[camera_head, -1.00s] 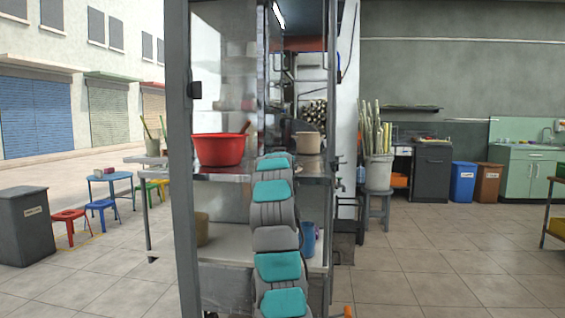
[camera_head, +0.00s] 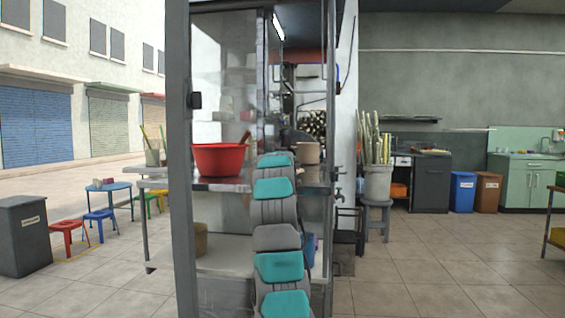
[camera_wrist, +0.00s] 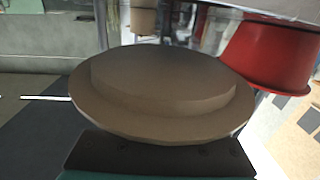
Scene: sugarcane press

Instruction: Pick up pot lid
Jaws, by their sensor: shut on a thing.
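The pot lid (camera_wrist: 160,90), a round tan-brown disc with a raised middle, fills the centre of the wrist view. My gripper (camera_wrist: 158,152) shows as a dark edge below the lid and is shut on it. The fingertips are hidden by the lid. In the head view my own arm hides the gripper, and I cannot make out the lid. A beige pot (camera_head: 308,153) stands on the metal counter behind the arm, and it also shows at the top of the wrist view (camera_wrist: 144,20).
A red basin (camera_head: 219,160) stands on the metal counter (camera_head: 235,185) left of my arm, and shows close by in the wrist view (camera_wrist: 268,58). A grey upright post (camera_head: 182,170) stands at the counter's near side. A bucket of canes (camera_head: 377,182) is to the right. Tiled floor lies open at right.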

